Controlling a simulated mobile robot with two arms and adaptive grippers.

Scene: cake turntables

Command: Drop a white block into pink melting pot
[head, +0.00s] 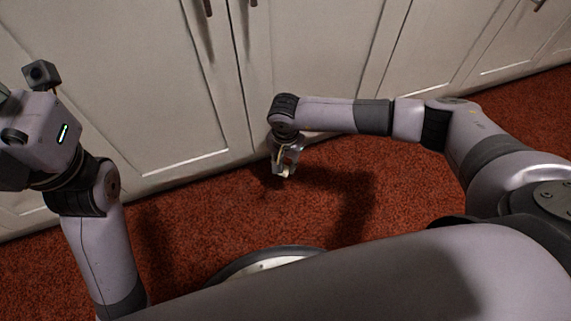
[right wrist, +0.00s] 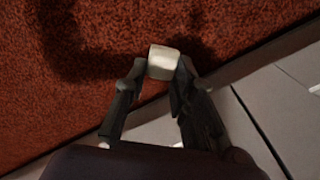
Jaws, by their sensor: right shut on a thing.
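In the right wrist view a small white block (right wrist: 163,62) sits between the fingertips of my right gripper (right wrist: 160,78). The gripper is shut on it, and the block is held above the red carpet. In the head view my right gripper (head: 286,167) points down in front of the white cabinet doors, and the block is too small there to make out clearly. My left arm is at the left edge of the head view, and its gripper fingers are not visible. No pink melting pot shows in either view.
White cabinet doors (head: 300,50) with dark handles stand along the back, close behind my right gripper. The red carpet (head: 180,235) between the cabinets and my base is clear. The cabinet front also shows in the right wrist view (right wrist: 285,115).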

